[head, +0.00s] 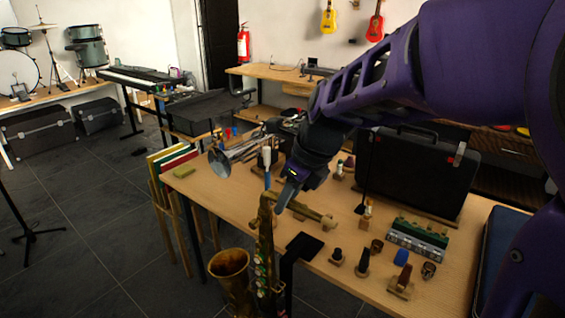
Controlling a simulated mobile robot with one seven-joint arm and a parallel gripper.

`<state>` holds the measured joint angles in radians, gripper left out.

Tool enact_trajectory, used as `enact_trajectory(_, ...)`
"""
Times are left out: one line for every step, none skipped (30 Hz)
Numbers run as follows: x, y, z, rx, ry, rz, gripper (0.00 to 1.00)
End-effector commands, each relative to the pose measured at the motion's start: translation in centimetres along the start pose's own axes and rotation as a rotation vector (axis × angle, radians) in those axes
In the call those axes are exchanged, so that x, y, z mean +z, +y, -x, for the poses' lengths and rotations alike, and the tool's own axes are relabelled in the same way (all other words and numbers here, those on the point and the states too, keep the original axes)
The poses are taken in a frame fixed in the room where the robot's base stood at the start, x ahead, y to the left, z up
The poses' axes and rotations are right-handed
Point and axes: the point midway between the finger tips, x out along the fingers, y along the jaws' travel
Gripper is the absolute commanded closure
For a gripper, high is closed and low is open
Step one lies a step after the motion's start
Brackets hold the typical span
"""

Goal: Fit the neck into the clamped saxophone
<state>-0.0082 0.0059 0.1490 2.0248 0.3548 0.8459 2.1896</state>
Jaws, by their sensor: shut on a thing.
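The brass saxophone (262,262) stands upright at the table's front edge, its bell (229,268) opening up on the left and its keys facing me. A black clamp stand (287,268) is close to its right side. My gripper (282,207) points down just above and right of the top of the saxophone. It is shut on a small brass piece, apparently the neck (268,197), which shows beside the fingers at the upper end of the body tube. The fingers partly hide it, and I cannot tell whether it touches or sits in the tube.
A trumpet (234,154) is at the back left of the table (205,190). A black case (415,175) stands at the back right. Mouthpieces and small stands (362,262) are at the front right.

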Motion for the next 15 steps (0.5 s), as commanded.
enact_trajectory(-0.22,0.09,-0.25,0.005,0.005,-0.001,1.00)
enact_trajectory(-0.23,0.09,-0.26,0.005,0.006,-0.001,1.00)
enact_trajectory(-0.24,0.10,-0.27,0.005,0.006,-0.002,1.00)
enact_trajectory(-0.24,0.10,-0.28,0.005,0.006,-0.002,1.00)
enact_trajectory(-0.26,0.11,-0.29,0.005,0.006,-0.002,0.70)
enact_trajectory(-0.26,0.11,-0.28,0.005,0.006,-0.002,0.63)
enact_trajectory(-0.25,0.10,-0.27,0.005,0.006,-0.001,0.57)
enact_trajectory(-0.23,0.10,-0.26,0.005,0.006,-0.001,0.52)
enact_trajectory(-0.21,0.09,-0.23,0.004,0.005,-0.001,0.45)
enact_trajectory(-0.20,0.08,-0.22,0.004,0.005,-0.001,0.40)
enact_trajectory(-0.19,0.08,-0.21,0.004,0.005,-0.001,0.40)
enact_trajectory(-0.17,0.07,-0.19,0.004,0.004,-0.001,0.40)
enact_trajectory(-0.16,0.07,-0.18,0.003,0.004,-0.001,0.40)
enact_trajectory(-0.16,0.06,-0.17,0.003,0.004,-0.001,0.40)
enact_trajectory(-0.15,0.06,-0.16,0.003,0.004,-0.001,0.40)
